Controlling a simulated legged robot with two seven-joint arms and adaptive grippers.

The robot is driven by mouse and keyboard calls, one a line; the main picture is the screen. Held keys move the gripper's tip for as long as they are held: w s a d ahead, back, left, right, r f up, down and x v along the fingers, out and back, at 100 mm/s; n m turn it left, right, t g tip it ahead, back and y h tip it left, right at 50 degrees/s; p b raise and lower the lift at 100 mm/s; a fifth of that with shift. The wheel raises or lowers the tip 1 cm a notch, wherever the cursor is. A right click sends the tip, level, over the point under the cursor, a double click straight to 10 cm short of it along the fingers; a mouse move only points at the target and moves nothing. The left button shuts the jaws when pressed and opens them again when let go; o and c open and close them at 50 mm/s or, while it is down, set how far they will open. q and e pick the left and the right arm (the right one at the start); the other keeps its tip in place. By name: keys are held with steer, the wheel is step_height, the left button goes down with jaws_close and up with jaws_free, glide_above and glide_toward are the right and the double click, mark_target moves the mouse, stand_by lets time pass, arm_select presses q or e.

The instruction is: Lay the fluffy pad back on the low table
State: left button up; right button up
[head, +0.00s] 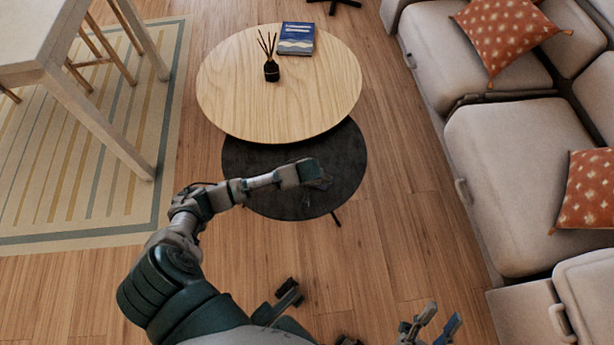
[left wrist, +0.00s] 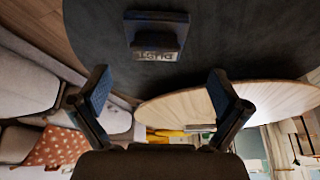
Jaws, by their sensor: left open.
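A dark, square-edged block with a pale lettered strip (left wrist: 157,38) lies on the black round table in the left wrist view; it may be the fluffy pad, but I cannot tell. My left gripper (left wrist: 159,76) is open and empty, with its fingers apart on either side below the block. In the head view my left arm reaches over the black low table (head: 252,165), and the left hand hides part of its top. The wooden low table (head: 225,100) stands just behind and overlaps it. My right gripper (head: 440,318) is open and empty at the bottom right, over the floor.
A blue book (head: 296,38) and a dark reed diffuser (head: 271,70) stand on the wooden table. A beige sofa (head: 510,170) with orange cushions (head: 510,35) lines the right. A pale high table (head: 30,45) stands on a striped rug (head: 85,165) at left.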

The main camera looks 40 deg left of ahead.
arm_select(q)
steer(key=s+d+r+m+t+h+p, duration=0.1)
steer(key=s+d+r+m+t+h, duration=0.15)
steer(key=d, duration=0.45)
steer(key=s+d+r+m+t+h, duration=0.2)
steer(key=d+r+h, duration=0.15)
steer(key=d, duration=0.45)
steer(key=s+d+r+m+t+h+p, duration=0.1)
steer(key=s+d+r+m+t+h, duration=0.2)
steer(key=d, duration=0.4)
steer(key=s+a+r+t+y, duration=0.1)
steer(key=s+r+t, duration=0.3)
steer(key=r, duration=0.5)
steer(key=s+a+r+t, duration=0.1)
steer(key=s+r+t, duration=0.3)
steer(key=r, duration=0.6)
steer(key=shift+a+t+y, duration=0.15)
steer(key=shift+t+y, duration=0.25)
steer(key=shift+t, duration=0.05)
arm_select(e)
steer(key=w+f+g, duration=0.3)
steer(key=f+g, duration=0.2)
steer(key=shift+w+a+n, duration=0.2)
steer(key=shift+w+n, duration=0.05)
steer(key=shift+n, duration=0.15)
steer(key=shift+a, duration=0.1)
